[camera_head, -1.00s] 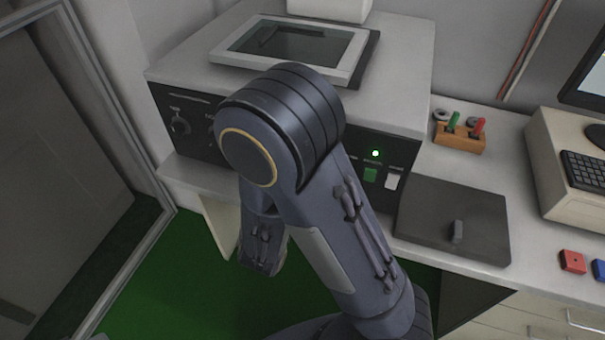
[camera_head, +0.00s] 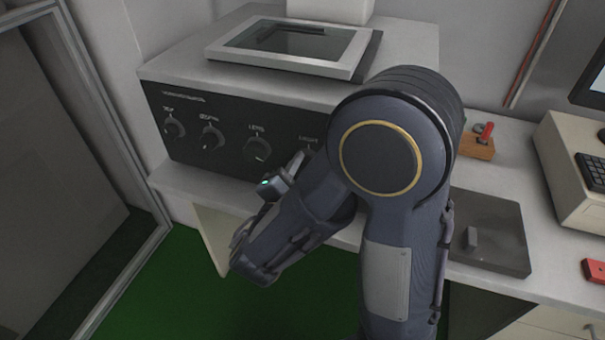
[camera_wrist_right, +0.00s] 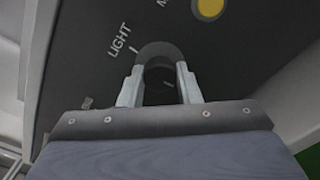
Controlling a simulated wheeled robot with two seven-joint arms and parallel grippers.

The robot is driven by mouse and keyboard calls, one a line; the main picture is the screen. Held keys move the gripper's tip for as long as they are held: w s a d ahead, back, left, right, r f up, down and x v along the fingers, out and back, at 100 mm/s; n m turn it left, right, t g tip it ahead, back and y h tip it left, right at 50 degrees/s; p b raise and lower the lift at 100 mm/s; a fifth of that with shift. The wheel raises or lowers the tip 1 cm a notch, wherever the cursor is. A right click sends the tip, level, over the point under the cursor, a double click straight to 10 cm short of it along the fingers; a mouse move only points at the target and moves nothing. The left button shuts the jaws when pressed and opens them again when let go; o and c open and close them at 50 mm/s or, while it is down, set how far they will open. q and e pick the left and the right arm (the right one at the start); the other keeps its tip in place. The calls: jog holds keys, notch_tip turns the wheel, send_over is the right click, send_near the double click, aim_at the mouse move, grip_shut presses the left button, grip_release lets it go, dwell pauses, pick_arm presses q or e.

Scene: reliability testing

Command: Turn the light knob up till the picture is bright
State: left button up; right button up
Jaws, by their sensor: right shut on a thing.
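The light knob (camera_wrist_right: 158,58) is a dark round knob on the black front panel, under the word LIGHT, in the right wrist view. My right gripper (camera_wrist_right: 160,85) is shut on it, with one pale finger on each side. In the head view my right gripper (camera_head: 298,165) reaches the panel at the LIGHT label, and my arm hides most of the knob. My left gripper is not in view.
A yellow round part (camera_wrist_right: 209,8) is near the light knob. Green floor is open below.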

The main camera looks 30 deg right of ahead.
jog(key=shift+f, duration=0.15)
dwell(0.3)
jog(key=o, duration=1)
jog(key=shift+c, duration=0.2)
jog(key=v, duration=0.8)
